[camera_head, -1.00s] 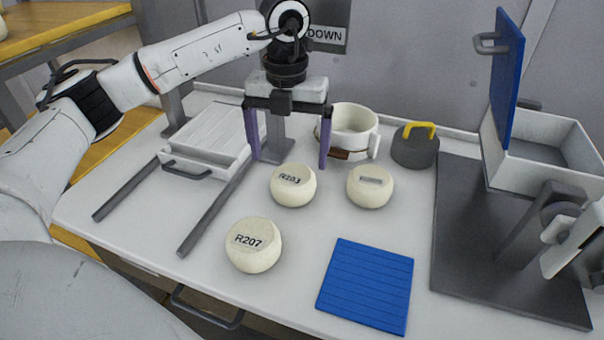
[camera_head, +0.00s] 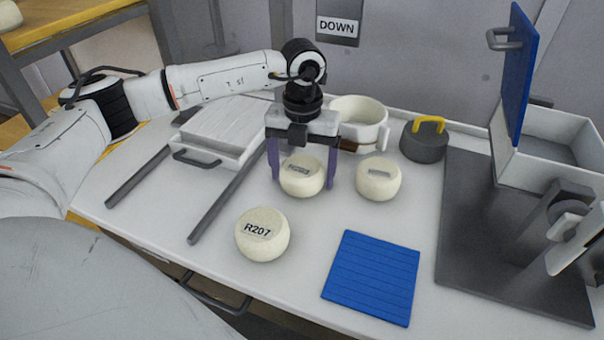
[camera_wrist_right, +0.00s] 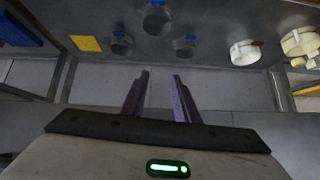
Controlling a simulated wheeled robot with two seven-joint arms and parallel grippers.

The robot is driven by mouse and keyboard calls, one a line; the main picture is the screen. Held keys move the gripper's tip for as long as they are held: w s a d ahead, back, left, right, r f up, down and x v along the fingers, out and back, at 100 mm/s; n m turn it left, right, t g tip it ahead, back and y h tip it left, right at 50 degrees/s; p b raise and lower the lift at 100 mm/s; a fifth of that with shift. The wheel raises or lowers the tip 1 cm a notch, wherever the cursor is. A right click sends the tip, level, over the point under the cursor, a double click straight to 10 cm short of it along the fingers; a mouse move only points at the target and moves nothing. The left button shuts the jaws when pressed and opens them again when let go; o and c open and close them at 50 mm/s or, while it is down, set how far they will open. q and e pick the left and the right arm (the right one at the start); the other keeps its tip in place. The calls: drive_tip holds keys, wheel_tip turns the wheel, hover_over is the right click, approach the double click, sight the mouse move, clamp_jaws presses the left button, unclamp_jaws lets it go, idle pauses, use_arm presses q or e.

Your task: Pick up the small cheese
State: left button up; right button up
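Three round cream cheeses stand on the white table in the head view: one marked R207 (camera_head: 262,235) at front, one (camera_head: 302,178) behind it, and one (camera_head: 378,180) to the right. They look close in size, and I cannot tell which is the small one. My left gripper (camera_head: 303,184) points down over the middle-left cheese, one purple finger on each side. The fingers look open, with narrow gaps beside the cheese; contact is not clear. My right gripper (camera_wrist_right: 160,75) is open and empty in the right wrist view, away from the cheeses.
A white mug (camera_head: 360,120) stands close behind the left gripper, with a grey weight (camera_head: 425,140) to its right. A slatted white press box (camera_head: 215,135) is left. A blue mat (camera_head: 372,277) lies front right. A dark stand (camera_head: 475,245) fills the right.

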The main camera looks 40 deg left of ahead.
use_arm(q)
drive_tip(key=c, duration=1.1)
drive_tip(key=shift+o, duration=0.2)
drive_tip(key=shift+r, duration=0.1)
drive_tip(key=shift+w+r, duration=0.1)
